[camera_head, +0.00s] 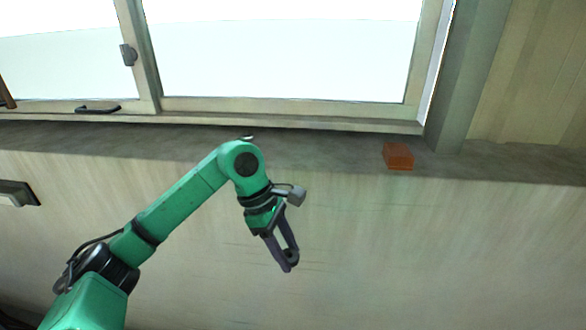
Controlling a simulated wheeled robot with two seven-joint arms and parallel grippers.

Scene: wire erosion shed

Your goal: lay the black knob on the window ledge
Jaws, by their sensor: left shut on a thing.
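My left gripper (289,262) hangs in front of the wall below the window ledge (320,150), fingers pointing down. It is shut on a small dark thing at its fingertips, which looks like the black knob; the fingers hide most of it. The ledge is a long grey strip under the window, and the gripper is apart from it, lower than its front edge. My left elbow and forearm come in from the lower left. My right gripper is not in view.
An orange-red block (398,156) sits on the ledge towards the right, near a grey-green post (465,80). The window frame (290,106) with a dark handle (98,109) borders the ledge behind. The ledge between my arm and the block is bare.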

